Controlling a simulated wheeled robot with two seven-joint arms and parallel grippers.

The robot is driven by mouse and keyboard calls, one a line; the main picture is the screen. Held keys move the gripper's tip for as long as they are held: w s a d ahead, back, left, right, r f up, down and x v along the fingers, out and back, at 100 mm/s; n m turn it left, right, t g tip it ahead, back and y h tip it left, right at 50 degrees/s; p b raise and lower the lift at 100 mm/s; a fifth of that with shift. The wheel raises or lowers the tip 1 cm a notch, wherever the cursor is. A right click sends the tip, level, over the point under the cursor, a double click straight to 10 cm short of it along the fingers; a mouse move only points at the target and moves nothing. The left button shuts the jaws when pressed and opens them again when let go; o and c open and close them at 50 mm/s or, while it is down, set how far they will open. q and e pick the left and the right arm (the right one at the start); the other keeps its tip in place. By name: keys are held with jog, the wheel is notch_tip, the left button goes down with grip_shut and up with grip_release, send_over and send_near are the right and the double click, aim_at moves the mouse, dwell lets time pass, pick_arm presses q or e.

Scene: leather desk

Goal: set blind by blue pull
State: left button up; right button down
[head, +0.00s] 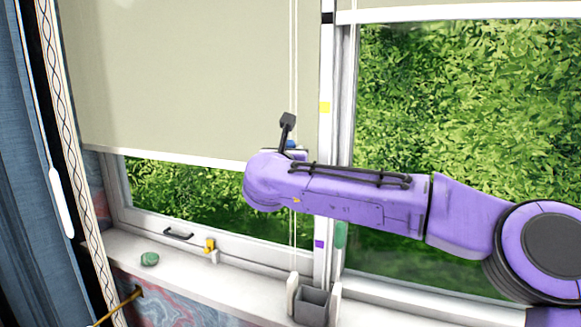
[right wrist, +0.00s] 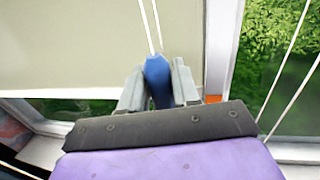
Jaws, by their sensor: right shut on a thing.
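The blue pull (right wrist: 157,75) hangs on white cords between the fingers of my right gripper (right wrist: 159,85) in the right wrist view, and the gripper is shut on it. In the head view only a bit of the blue pull (head: 292,144) shows behind my purple right arm, and the fingers are mostly hidden. The beige blind (head: 190,75) on the left window is lowered most of the way, and its bottom edge leaves a strip of glass with greenery below. My left gripper is not in view.
A black window handle (head: 178,234) and a yellow catch (head: 210,246) are on the lower frame. A blue curtain (head: 20,150) hangs at the far left. A green pull (head: 341,236) hangs near the right window.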

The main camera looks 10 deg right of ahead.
jog(key=shift+r, duration=0.3)
jog(key=c, duration=1)
grip_release()
jog(key=shift+o, duration=0.2)
jog(key=shift+s+f, duration=0.15)
jog(key=shift+s, duration=0.05)
jog(key=b+v, duration=0.5)
jog(key=v, duration=0.5)
jog(key=shift+s, duration=0.1)
